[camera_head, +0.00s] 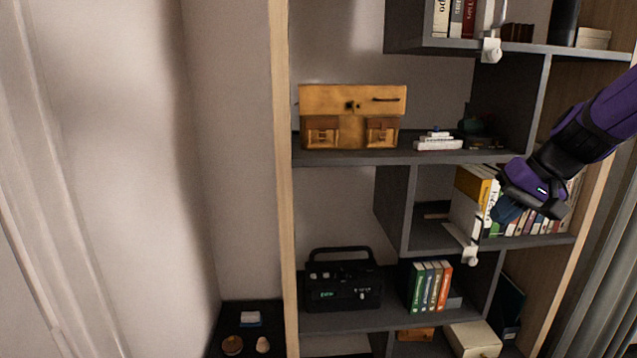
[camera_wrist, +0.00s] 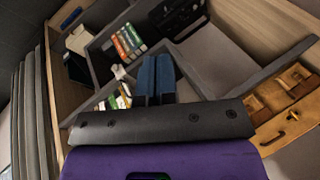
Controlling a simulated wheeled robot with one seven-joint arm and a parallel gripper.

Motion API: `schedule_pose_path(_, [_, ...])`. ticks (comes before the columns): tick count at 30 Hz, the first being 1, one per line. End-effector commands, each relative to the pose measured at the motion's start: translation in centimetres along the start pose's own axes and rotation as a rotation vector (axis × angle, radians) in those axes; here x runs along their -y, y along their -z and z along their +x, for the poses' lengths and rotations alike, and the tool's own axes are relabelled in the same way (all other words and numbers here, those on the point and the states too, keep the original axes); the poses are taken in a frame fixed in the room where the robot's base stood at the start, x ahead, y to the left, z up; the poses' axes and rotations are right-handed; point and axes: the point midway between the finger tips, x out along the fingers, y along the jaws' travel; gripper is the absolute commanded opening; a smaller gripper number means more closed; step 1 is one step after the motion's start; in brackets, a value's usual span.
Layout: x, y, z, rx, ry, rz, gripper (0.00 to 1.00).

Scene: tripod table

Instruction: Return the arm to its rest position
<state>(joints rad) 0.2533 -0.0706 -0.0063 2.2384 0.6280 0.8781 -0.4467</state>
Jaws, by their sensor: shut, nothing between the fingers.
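My purple and black arm comes in from the right in the head view. My gripper (camera_head: 502,218) points down and left in front of the right part of the shelf unit, near a row of books. In the wrist view its two blue fingers (camera_wrist: 154,78) lie side by side, shut, with nothing between them. The fingers cover part of the books behind them in both views. I cannot tell how far the fingertips are from the shelf.
The shelf unit (camera_head: 350,158) holds a tan satchel (camera_head: 352,115), a black radio (camera_head: 343,285), upright books (camera_head: 430,287) and boxes. White clamp-like fittings (camera_head: 470,256) sit on shelf edges. A dark low stand (camera_head: 240,342) is at lower left. The left side before the wall looks clear.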

Motion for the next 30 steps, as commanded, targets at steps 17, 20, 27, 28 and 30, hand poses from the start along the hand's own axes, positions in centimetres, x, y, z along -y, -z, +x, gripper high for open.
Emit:
schedule_pose_path(17, [3.3, -14.7, -7.5, -0.099, -0.266, -0.223, 0.00])
schedule_pose_path(20, [3.0, -16.7, -8.3, -0.131, -0.308, -0.250, 0.00])
schedule_pose_path(27, [2.1, -19.5, -9.4, -0.186, -0.369, -0.284, 0.00])
schedule_pose_path(28, [2.1, -19.6, -9.4, -0.188, -0.373, -0.285, 0.00])
schedule_pose_path(30, [2.0, -19.9, -9.5, -0.193, -0.378, -0.287, 0.00])
